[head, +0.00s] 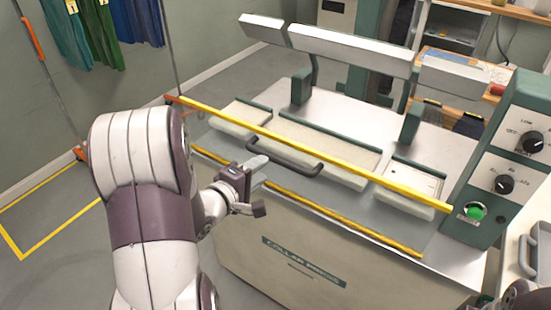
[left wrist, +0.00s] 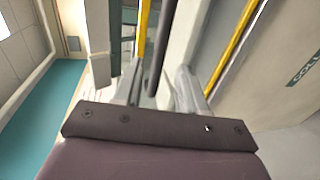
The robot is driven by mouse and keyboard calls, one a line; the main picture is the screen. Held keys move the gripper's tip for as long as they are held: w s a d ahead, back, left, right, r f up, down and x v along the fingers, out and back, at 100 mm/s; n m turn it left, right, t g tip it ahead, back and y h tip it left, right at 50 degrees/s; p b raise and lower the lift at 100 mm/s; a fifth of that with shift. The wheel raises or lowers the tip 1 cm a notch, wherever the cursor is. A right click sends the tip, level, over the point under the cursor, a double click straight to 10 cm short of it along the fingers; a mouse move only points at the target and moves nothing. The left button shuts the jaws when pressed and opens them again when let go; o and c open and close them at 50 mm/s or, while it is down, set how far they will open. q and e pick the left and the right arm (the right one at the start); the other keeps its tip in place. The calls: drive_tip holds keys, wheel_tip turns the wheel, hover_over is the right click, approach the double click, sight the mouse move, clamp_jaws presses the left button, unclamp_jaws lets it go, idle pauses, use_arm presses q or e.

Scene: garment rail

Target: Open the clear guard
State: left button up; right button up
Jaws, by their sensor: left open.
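The clear guard (head: 335,200) is a see-through panel edged by two yellow bars along the front of the collar press (head: 300,265). It stands across the front, before the pale pads. Its dark curved handle (head: 297,168) is near the upper yellow bar; it also shows as a dark bar in the left wrist view (left wrist: 160,48). My left gripper (head: 258,187) is open, just in front and left of the handle. In the left wrist view, the handle lies ahead, between the lines of the two fingers (left wrist: 157,90); I see no contact. My right gripper is out of view.
A green control panel (head: 508,150) with knobs and a green button stands at the right end. Raised white press heads (head: 350,47) are behind the pads. Garments (head: 105,25) hang at the upper left. Floor at left is clear inside yellow tape.

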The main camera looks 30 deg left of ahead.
sight(273, 160)
use_arm(q)
drive_tip(key=x, duration=0.7)
drive_tip(key=shift+w, duration=0.25)
drive_tip(key=shift+s, duration=0.1)
clamp_jaws()
